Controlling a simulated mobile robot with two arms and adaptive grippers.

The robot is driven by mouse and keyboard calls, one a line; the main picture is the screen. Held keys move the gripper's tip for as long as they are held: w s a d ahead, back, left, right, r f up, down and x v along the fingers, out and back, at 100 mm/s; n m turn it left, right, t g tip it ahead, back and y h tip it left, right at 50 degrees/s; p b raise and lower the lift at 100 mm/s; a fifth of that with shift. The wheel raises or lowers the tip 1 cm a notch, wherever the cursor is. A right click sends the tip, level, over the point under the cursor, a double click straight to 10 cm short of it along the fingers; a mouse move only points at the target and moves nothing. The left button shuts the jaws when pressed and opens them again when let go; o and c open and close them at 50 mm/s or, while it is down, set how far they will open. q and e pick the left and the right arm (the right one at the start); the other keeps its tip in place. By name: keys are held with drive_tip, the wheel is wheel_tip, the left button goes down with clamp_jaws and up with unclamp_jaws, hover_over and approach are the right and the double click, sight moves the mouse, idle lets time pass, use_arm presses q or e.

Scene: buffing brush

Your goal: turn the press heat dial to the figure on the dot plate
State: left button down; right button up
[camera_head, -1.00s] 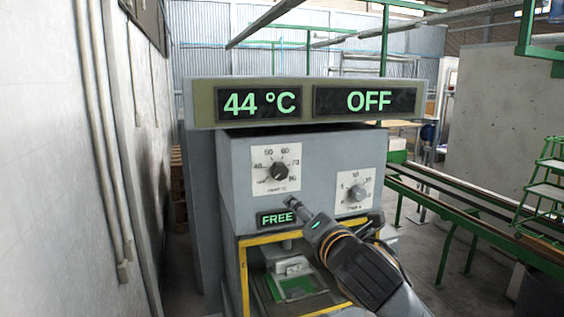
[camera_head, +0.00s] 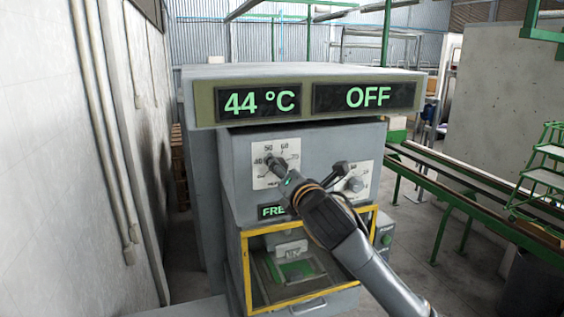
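The heat dial's white plate (camera_head: 257,180) is on the upper left of the grey press front (camera_head: 236,210), marked with figures including 40, 50, 60 and 70. The knob at its middle is largely hidden by a finger of my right gripper (camera_head: 305,165). The gripper's fingers appear spread, one over the heat dial and the other near the right dial. Contact with the knob cannot be told. The temperature display (camera_head: 258,102) reads 44 °C and the display beside it (camera_head: 365,97) reads OFF. I cannot make out a dot plate. My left gripper is out of view.
A second dial (camera_head: 356,184) is on the right of the press front. A small green display (camera_head: 272,211) is partly covered by my arm. Below is a yellow-framed opening (camera_head: 250,280). A white wall (camera_head: 40,150) stands close on the left; green rails (camera_head: 450,195) run on the right.

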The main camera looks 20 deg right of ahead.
drive_tip(key=shift+w, duration=0.4)
drive_tip(key=shift+c, duration=0.5)
drive_tip(key=c, duration=1.1)
drive_tip(key=shift+o, duration=0.2)
drive_tip(key=shift+m, duration=0.3)
